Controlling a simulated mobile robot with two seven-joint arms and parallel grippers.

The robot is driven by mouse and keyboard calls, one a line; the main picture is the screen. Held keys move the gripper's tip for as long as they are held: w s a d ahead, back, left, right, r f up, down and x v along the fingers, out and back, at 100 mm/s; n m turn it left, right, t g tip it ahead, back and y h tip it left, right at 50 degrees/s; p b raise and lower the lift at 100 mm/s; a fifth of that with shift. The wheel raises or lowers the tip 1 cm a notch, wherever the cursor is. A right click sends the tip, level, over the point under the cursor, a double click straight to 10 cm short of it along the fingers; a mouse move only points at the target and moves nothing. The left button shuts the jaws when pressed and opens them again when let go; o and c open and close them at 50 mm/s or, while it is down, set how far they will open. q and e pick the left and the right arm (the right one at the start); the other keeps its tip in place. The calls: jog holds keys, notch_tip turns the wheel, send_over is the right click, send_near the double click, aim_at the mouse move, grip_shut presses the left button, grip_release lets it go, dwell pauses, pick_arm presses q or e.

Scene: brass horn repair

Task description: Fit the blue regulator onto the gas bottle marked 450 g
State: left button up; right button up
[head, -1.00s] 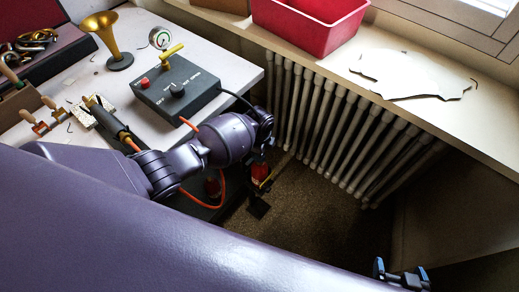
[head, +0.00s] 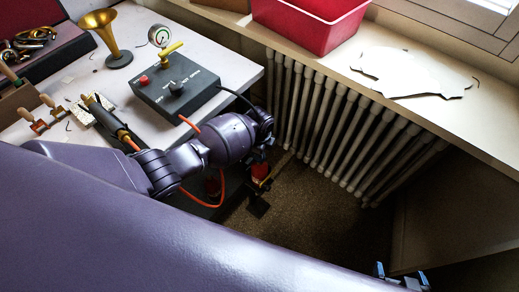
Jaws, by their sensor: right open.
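I cannot read the marks on either. I cannot make out the blue regulator. An orange hose (head: 221,188) loops down from the bench past my left arm. My left gripper is mostly hidden beneath its wrist, among dark parts near the bottle, so its jaws are unclear. My right gripper (head: 401,273) is open and empty at the bottom edge, its blue-tipped fingers apart and far from the bottles.
The bench carries a grey control box (head: 176,88), a pressure gauge (head: 159,36), a brass horn (head: 107,35) and a torch (head: 106,116). A ribbed radiator (head: 340,130) stands under the sill. A red bin (head: 315,25) and white sheet (head: 410,72) lie on the sill. Brown floor (head: 310,205) is clear.

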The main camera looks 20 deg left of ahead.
jog(key=shift+w+a+r, duration=0.15)
jog(key=shift+w, duration=0.1)
pick_arm(q)
jog(key=o, duration=0.9)
jog(key=shift+c, duration=0.2)
jog(key=o, duration=0.5)
jog(key=shift+o, duration=0.2)
jog(key=shift+r+p, duration=0.7)
jog(key=shift+r, duration=0.4)
jog(key=shift+r+p, duration=0.45)
jog(key=shift+r, duration=0.2)
jog(key=shift+r+p, duration=0.45)
jog(key=shift+r, duration=0.2)
jog(key=shift+r+p, duration=0.75)
jog(key=shift+r, duration=0.35)
pick_arm(e)
notch_tip(320, 180, up, 7)
jog(key=w+t, duration=0.1)
jog(key=shift+w+d, duration=0.2)
jog(key=shift+w, duration=0.05)
